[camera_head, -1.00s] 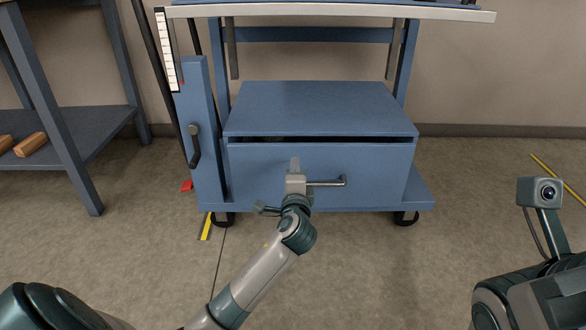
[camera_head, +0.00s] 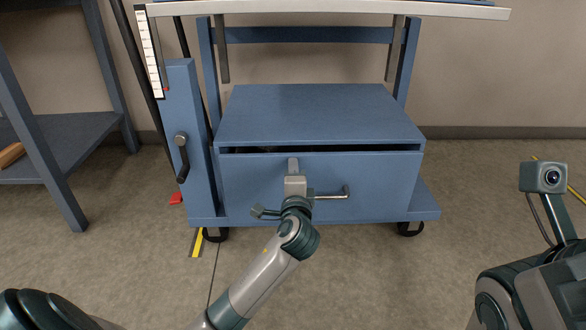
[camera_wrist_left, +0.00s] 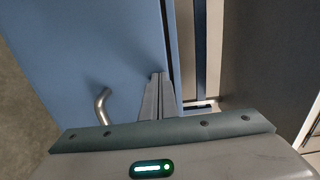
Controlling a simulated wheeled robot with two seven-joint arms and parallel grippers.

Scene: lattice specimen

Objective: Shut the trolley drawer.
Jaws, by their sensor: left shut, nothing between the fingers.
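The trolley drawer (camera_head: 380,190) has a blue front with a dark gap along its top edge, so it stands a little open under the trolley's blue top panel (camera_head: 320,112). A grey bar handle (camera_head: 333,194) sticks out from the front; it also shows in the left wrist view (camera_wrist_left: 102,106). My left gripper (camera_head: 293,164) is shut and empty, in front of the drawer front, left of the handle and near the top edge. Its closed fingers (camera_wrist_left: 158,88) point at the blue front in the left wrist view; I cannot tell whether they touch. My right gripper is out of view.
The trolley's tabletop edge (camera_head: 330,9) overhangs above. A blue post with a dark lever (camera_head: 182,155) stands at its left. A dark shelf unit (camera_head: 75,140) is at far left. Castors (camera_head: 410,229) rest on the floor. My right arm's camera (camera_head: 544,177) is at right.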

